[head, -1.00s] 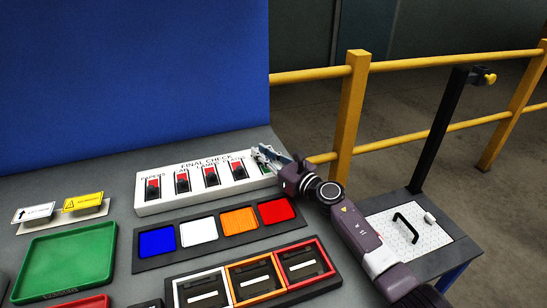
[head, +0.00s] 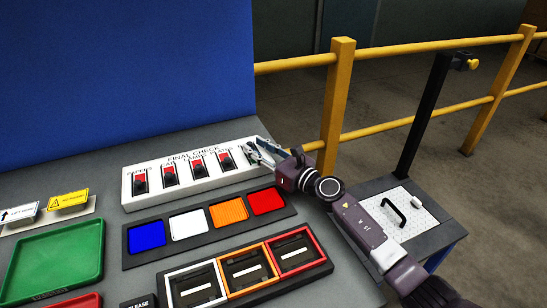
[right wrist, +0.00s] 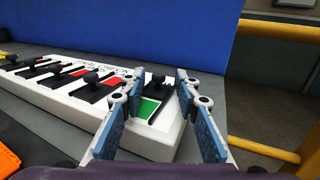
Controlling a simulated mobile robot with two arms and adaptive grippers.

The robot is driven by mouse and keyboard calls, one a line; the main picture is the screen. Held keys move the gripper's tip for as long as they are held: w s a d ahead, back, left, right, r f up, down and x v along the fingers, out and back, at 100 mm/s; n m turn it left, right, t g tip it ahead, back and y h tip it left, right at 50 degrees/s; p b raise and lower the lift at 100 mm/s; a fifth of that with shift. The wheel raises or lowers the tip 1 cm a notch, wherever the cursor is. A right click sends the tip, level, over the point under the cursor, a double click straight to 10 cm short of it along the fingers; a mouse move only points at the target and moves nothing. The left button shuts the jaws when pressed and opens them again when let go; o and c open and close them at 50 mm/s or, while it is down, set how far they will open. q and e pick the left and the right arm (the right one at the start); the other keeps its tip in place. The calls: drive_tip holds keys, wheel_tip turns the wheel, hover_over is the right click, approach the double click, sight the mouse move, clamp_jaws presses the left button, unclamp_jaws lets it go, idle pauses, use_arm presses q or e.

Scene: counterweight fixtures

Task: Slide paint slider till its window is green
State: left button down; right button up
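The white FINAL CHECK panel (head: 196,178) holds a row of sliders with black knobs. The slider at its right end has a green window (right wrist: 148,109) and a dark knob (right wrist: 158,78) at the far end of its slot. Its label is hidden by my right gripper in the head view, so I cannot read it as paint. My right gripper (head: 256,151) is over that end of the panel. In the right wrist view its two blue-padded fingers are apart, one either side of the knob and window, with gaps to the knob. My left gripper is out of view.
The other sliders show red windows (head: 196,164). A dark tray of coloured squares (head: 133,240) and framed black bins (head: 248,268) lie in front. A green tray (head: 55,262) is at left. A yellow railing (head: 337,100) stands beyond the right side.

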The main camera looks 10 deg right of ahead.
drive_tip(key=v, duration=0.8)
drive_tip(key=shift+s+d, duration=0.1)
drive_tip(key=shift+d, duration=0.05)
